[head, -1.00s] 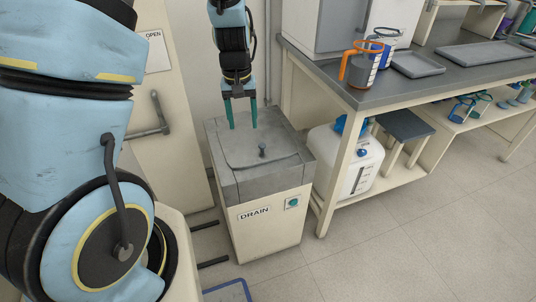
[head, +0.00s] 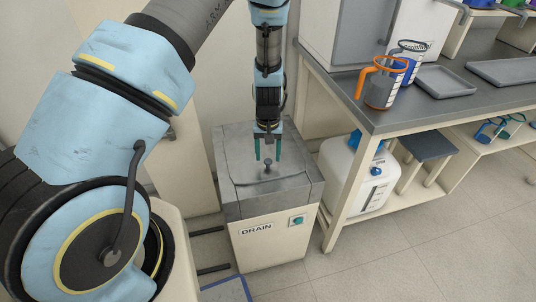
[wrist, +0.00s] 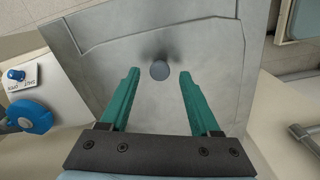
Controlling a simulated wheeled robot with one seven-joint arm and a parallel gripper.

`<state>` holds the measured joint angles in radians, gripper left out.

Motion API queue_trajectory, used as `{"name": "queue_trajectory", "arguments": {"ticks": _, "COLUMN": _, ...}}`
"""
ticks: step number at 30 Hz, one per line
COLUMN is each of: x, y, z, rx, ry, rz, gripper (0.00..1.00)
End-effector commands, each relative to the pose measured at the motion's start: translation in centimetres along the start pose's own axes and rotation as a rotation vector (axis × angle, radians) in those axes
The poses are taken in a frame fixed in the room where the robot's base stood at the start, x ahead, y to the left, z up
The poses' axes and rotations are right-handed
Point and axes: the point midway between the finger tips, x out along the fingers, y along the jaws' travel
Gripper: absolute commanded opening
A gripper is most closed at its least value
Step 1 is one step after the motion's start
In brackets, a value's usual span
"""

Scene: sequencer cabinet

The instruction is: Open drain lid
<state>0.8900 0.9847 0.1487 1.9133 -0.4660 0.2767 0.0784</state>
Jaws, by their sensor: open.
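The drain cabinet (head: 268,246) is a cream box labelled DRAIN with a grey metal top. Its lid (head: 243,172) is shut and flat, with a small round knob (head: 267,165) standing up near the middle. My gripper (head: 269,157) has teal fingers pointing down above the lid, close to the knob in the head view. In the wrist view the knob (wrist: 160,71) lies just beyond the open fingertips (wrist: 159,73), centred between them. The fingers are apart and empty. I cannot tell the exact height of the fingertips over the lid.
To the right stands a bench (head: 362,113) with an orange-handled jug (head: 382,85) and grey trays. A white canister (head: 352,178) sits on its lower shelf.

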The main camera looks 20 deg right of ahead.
Motion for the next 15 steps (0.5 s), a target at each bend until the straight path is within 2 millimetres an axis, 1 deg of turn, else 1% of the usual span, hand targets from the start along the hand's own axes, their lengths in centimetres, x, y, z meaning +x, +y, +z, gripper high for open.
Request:
{"name": "queue_trajectory", "arguments": {"ticks": 4, "x": 0.9, "y": 0.02, "z": 0.09, "rx": 0.0, "ry": -0.002, "rz": 0.0, "gripper": 0.63}}
{"name": "queue_trajectory", "arguments": {"ticks": 13, "x": 1.08, "y": 0.02, "z": 0.04, "rx": 0.0, "ry": 0.0, "rz": 0.001, "gripper": 0.63}}
{"name": "queue_trajectory", "arguments": {"ticks": 15, "x": 1.07, "y": 0.02, "z": 0.04, "rx": 0.0, "ry": 0.0, "rz": 0.001, "gripper": 0.55}}
